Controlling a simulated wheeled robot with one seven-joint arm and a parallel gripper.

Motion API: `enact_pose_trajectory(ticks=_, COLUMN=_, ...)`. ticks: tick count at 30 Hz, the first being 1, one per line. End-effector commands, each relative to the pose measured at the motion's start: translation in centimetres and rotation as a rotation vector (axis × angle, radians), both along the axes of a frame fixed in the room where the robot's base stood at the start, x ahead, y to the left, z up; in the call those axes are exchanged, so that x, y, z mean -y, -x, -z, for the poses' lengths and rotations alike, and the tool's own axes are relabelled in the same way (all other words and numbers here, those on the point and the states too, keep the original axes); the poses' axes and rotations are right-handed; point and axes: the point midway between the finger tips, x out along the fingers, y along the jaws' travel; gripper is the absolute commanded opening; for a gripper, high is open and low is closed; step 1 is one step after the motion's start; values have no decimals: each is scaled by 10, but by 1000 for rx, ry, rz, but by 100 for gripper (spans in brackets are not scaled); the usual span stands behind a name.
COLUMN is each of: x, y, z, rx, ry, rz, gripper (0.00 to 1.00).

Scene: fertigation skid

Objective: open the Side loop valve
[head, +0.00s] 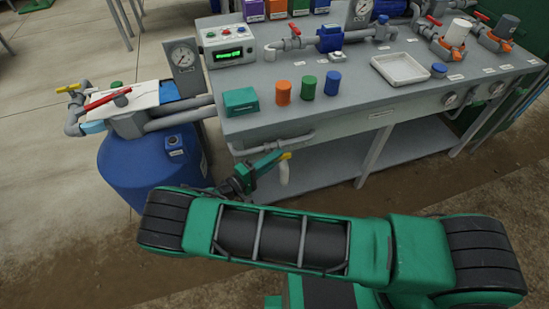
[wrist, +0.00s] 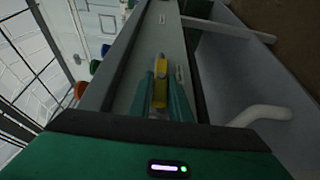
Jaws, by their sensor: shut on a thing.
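A yellow valve lever (head: 285,156) sits on a grey pipe loop (head: 262,148) at the bench's front left side. No label on it can be read, so I cannot confirm by name that it is the Side loop valve. The lever also shows in the wrist view (wrist: 161,92), between the two green fingers. My gripper (head: 277,162) is shut on this yellow lever; its fingers also show in the wrist view (wrist: 160,98). The valve body is mostly hidden behind the fingers. A white downward pipe end (head: 284,174) hangs just below the lever.
The grey bench (head: 350,107) carries a teal box (head: 240,101), orange, green and blue knobs and a white tray (head: 400,69). At left, a blue tank (head: 140,165) has red (head: 105,100) and yellow (head: 67,88) levers on top. Bare floor lies in front.

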Motion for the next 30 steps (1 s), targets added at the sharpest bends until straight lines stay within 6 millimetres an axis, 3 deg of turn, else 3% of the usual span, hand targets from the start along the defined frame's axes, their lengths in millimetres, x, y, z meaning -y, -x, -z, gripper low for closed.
enact_pose_trajectory(ticks=18, x=1, y=1, z=4, rx=2, ry=36, rz=1, gripper=0)
enact_pose_trajectory(ticks=19, x=1, y=1, z=4, rx=2, ry=36, rz=1, gripper=20)
enact_pose_trajectory(ticks=21, x=0, y=1, z=4, rx=2, ry=35, rz=1, gripper=33)
enact_pose_trajectory(ticks=30, x=-1, y=1, z=2, rx=6, ry=35, rz=0, gripper=33)
